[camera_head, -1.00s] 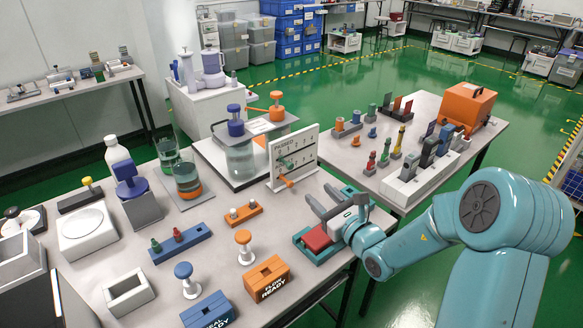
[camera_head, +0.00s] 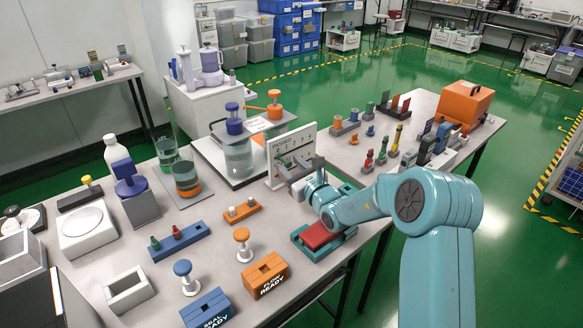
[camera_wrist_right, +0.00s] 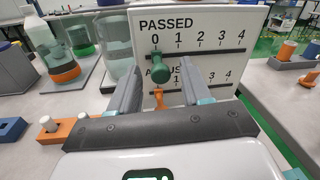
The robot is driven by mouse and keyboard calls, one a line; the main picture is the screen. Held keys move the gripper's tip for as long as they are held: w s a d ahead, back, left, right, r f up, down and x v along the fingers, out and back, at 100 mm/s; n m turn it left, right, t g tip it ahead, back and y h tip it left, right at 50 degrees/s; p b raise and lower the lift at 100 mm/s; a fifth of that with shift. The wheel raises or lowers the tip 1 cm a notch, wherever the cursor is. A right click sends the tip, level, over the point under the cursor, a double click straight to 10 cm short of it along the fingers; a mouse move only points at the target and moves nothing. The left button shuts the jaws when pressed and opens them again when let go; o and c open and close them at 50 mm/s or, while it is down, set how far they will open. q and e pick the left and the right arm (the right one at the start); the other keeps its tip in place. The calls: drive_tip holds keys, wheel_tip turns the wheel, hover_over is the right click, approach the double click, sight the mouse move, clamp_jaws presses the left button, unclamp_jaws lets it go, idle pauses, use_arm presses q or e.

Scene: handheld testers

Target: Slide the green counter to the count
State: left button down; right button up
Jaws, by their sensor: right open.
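The white count board (camera_head: 302,139) stands upright near the table's right edge, headed PASSED. In the right wrist view, the board (camera_wrist_right: 213,22) has two slotted rows numbered 0 to 4. The green counter (camera_wrist_right: 160,63) sits at the left end of the upper row, below the 0. My right gripper (camera_wrist_right: 158,80) is open, a finger on either side of the green counter; I cannot tell if they touch it. In the head view, the right gripper (camera_head: 289,168) is in front of the board. An orange counter (camera_wrist_right: 158,97) shows lower down, partly hidden. My left gripper is not in view.
A glass vessel (camera_head: 238,155) with a blue knob stands left of the board. A red block on a green base (camera_head: 318,236) lies below my right arm. An orange FLOW READY box (camera_head: 265,277) and an orange peg holder (camera_head: 242,211) stand nearby.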

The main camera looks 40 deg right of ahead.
clamp_jaws()
drive_tip(key=d, duration=0.3)
drive_tip(key=shift+w, duration=0.15)
unclamp_jaws()
drive_tip(key=s, duration=1.1)
drive_tip(key=s+b, duration=0.1)
drive_tip(key=s, duration=0.4)
drive_tip(key=shift+s+a, duration=0.2)
drive_tip(key=shift+a, duration=0.15)
